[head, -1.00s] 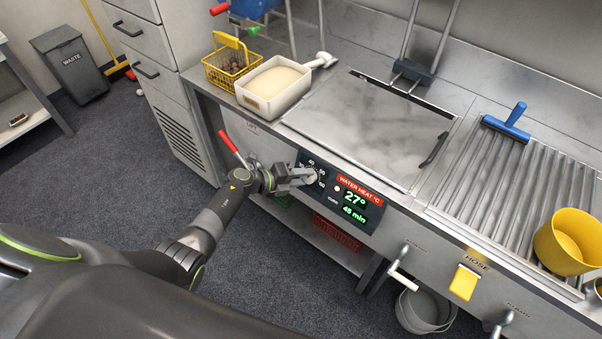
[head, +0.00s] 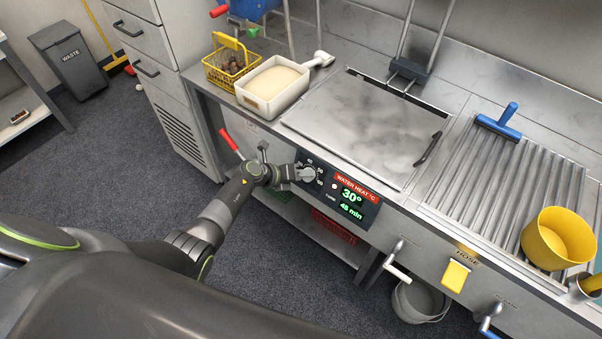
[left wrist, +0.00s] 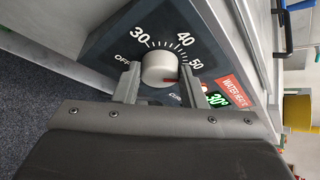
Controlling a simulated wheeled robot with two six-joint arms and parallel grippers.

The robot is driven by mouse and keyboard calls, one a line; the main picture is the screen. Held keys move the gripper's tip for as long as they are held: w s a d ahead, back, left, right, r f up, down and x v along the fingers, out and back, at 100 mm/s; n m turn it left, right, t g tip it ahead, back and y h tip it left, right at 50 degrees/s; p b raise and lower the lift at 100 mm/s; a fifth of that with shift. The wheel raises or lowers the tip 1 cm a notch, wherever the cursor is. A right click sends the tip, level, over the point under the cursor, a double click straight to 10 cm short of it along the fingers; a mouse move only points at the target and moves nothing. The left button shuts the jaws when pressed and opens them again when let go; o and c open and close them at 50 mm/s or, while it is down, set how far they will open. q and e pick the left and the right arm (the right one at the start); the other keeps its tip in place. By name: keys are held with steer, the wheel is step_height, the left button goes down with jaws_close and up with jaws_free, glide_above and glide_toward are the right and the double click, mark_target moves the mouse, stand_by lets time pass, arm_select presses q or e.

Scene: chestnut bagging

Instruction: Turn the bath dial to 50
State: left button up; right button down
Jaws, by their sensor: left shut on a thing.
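The bath dial is a round grey knob (left wrist: 160,67) on a dark panel (head: 331,203) with white marks 30, 40, 50 and OFF in the left wrist view. My left gripper (head: 303,174) is shut on the knob. In the left wrist view its fingers (left wrist: 159,84) stand on either side of it. Which mark the knob points to is hard to tell. The display (head: 351,201) beside it, under a red WATER HEAT label, shows 30° in green, with a minutes figure below. My right gripper is not in view.
A grey lid (head: 365,125) covers the bath above the panel. A white tub (head: 270,101) and a yellow basket (head: 217,77) stand on the counter. A red-handled lever (head: 230,140) is left of the dial. Another lever (head: 397,268) sticks out at the lower right.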

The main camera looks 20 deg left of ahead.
arm_select(q)
steer(key=o, duration=1)
steer(key=v, duration=1.7)
steer(key=shift+s+r+p, duration=0.15)
steer(key=shift+p, duration=0.2)
